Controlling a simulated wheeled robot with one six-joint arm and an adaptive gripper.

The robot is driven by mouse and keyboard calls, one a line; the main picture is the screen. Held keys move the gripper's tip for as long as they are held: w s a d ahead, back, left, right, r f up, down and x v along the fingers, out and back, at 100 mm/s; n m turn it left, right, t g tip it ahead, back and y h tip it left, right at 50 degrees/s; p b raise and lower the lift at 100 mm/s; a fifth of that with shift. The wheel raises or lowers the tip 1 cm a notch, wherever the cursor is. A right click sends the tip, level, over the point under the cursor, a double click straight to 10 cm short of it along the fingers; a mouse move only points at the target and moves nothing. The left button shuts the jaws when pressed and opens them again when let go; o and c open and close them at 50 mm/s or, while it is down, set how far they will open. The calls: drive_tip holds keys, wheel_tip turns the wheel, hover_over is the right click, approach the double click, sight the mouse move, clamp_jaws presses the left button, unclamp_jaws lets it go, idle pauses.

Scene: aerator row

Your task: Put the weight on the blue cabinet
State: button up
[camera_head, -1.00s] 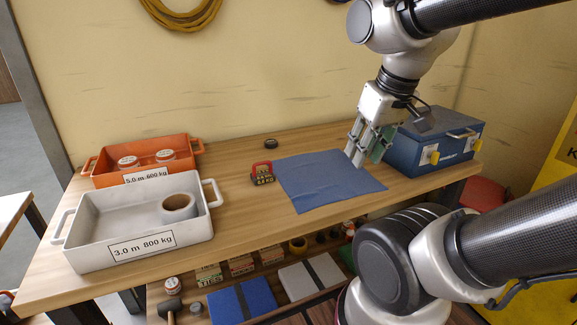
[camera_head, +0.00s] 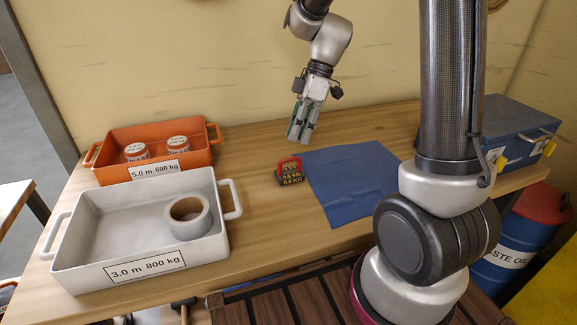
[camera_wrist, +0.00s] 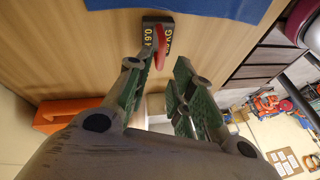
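The weight (camera_head: 289,172) is a small black block with a red handle and yellow lettering. It stands on the wooden table just left of the blue cloth, and it also shows at the top of the wrist view (camera_wrist: 150,36). The blue cabinet (camera_head: 508,122) is a blue box at the table's right end, partly hidden behind my arm. My gripper (camera_head: 300,138) points down above the table, a little behind the weight and apart from it. Its green-padded fingers are spread with nothing between them in the wrist view (camera_wrist: 158,82).
The blue cloth (camera_head: 350,185) lies flat right of the weight. A white tray (camera_head: 100,225) holding a tape roll (camera_head: 189,217) and an orange tray (camera_head: 195,155) with two round tins stand at left. A blue waste oil drum (camera_head: 520,245) stands beyond the table's right end.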

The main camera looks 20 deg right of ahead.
sight(290, 159)
drive_tip(key=a+f, duration=0.1)
drive_tip(key=f, duration=0.1)
drive_tip(key=s+a+f+n, duration=0.1)
drive_tip(key=f, duration=0.1)
drive_tip(key=a+f+n, duration=0.1)
drive_tip(key=f, duration=0.2)
drive_tip(key=shift+s+f, duration=0.1)
drive_tip(key=shift+s, duration=0.1)
clamp_jaws()
